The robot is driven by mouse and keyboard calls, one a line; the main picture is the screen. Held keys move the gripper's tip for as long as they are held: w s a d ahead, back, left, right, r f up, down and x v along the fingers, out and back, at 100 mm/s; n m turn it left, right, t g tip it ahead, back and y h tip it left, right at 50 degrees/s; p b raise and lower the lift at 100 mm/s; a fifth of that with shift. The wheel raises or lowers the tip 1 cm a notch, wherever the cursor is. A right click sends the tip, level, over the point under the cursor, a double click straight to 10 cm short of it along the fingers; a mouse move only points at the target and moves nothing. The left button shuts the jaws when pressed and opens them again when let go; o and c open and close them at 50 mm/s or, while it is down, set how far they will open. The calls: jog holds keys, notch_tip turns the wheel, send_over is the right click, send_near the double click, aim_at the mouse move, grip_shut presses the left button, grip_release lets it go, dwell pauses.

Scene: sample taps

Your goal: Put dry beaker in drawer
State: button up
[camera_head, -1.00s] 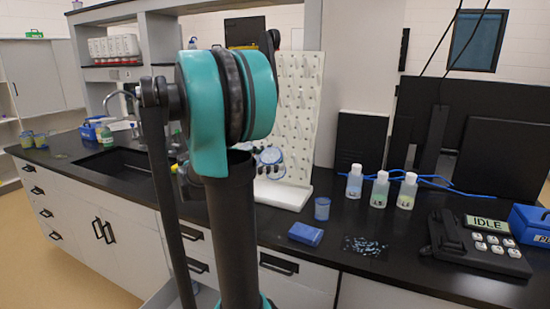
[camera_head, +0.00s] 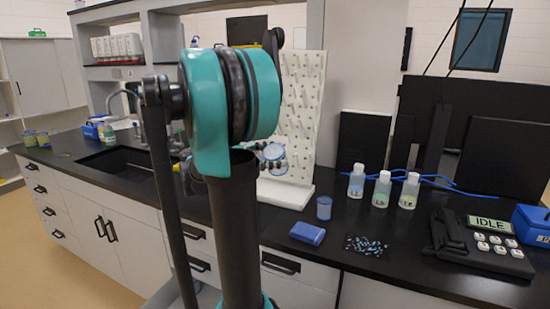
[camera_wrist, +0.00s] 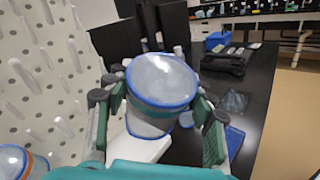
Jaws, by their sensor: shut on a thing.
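A clear beaker with a blue rim (camera_wrist: 160,82) fills the middle of the wrist view, tilted, between the fingers of my gripper (camera_wrist: 158,104). My gripper is shut on it, close in front of the white pegged drying rack (camera_wrist: 40,75). The rack also shows in the head view (camera_head: 300,110), with blue-rimmed glassware (camera_head: 273,152) in front of it. My arm hides much of that area and my gripper. A second beaker with a blue rim and orange band (camera_wrist: 14,162) shows at the wrist view's lower left. Closed drawers (camera_head: 281,264) with black handles line the bench front.
A sink (camera_head: 125,162) lies left of my arm. Floor at the far left is clear.

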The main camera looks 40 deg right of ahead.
jog(key=s+a+r, duration=0.2)
jog(key=a+r, duration=0.2)
jog(key=r, duration=0.3)
jog(key=shift+r, duration=0.4)
dwell(0.5)
jog(key=shift+s+a, duration=0.1)
